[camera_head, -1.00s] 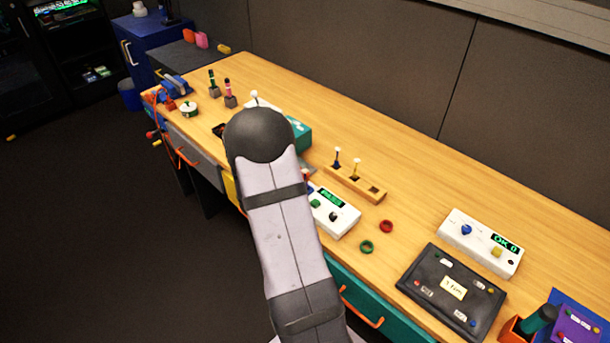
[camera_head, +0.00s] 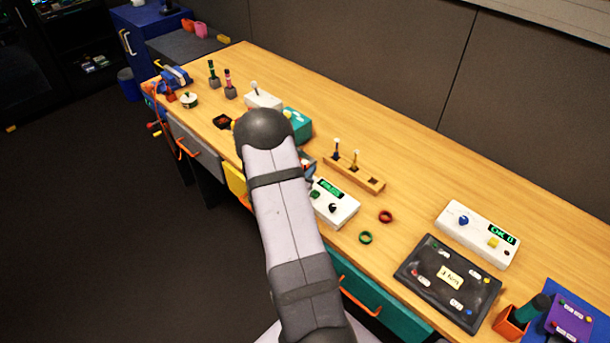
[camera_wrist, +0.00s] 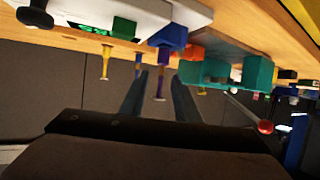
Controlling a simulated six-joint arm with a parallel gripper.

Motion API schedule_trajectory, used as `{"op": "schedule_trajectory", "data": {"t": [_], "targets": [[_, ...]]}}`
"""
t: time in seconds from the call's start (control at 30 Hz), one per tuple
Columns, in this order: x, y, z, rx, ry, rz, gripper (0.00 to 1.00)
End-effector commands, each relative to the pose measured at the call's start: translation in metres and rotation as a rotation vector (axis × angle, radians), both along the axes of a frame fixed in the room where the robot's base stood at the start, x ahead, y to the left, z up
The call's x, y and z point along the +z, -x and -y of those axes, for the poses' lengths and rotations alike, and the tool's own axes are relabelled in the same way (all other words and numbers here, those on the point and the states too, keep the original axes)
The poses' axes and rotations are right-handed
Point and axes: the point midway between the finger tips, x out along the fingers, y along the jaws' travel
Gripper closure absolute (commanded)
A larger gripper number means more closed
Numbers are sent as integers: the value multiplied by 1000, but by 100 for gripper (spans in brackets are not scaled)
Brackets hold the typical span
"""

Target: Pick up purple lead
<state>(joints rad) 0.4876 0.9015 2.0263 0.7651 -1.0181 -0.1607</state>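A purple lead (camera_wrist: 160,83) with a gold-coloured tip shows in the wrist view. It extends from beside a blue block (camera_wrist: 168,37), and its tip lies in the gap between the two fingers. My gripper (camera_wrist: 160,80) is open, with one dark finger on each side of the lead. I see no clear contact, and the depth between fingers and lead is hard to judge. In the head view my arm hides the lead and most of my gripper.
In the head view, a white box with a green display (camera_head: 333,202) stands near the bench front. A wooden rack (camera_head: 372,183) holds slim plugs behind it. Green (camera_head: 365,238) and red (camera_head: 385,216) rings lie to the right. A teal block (camera_head: 297,126) is beside my arm.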

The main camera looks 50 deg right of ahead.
Motion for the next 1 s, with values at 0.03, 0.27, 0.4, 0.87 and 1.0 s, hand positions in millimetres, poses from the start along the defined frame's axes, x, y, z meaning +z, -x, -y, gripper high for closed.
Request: {"op": "schedule_trajectory", "data": {"t": [0.03, 0.27, 0.4, 0.87, 1.0], "targets": [[0, 0, 0, 0, 0, 0, 71], [-5, -4, 13, -2, -1, 0, 71], [-11, -9, 26, -1, -2, -1, 71], [-22, -18, 44, 1, 0, 1, 71], [-22, -18, 44, 1, 0, 1, 83]]}}
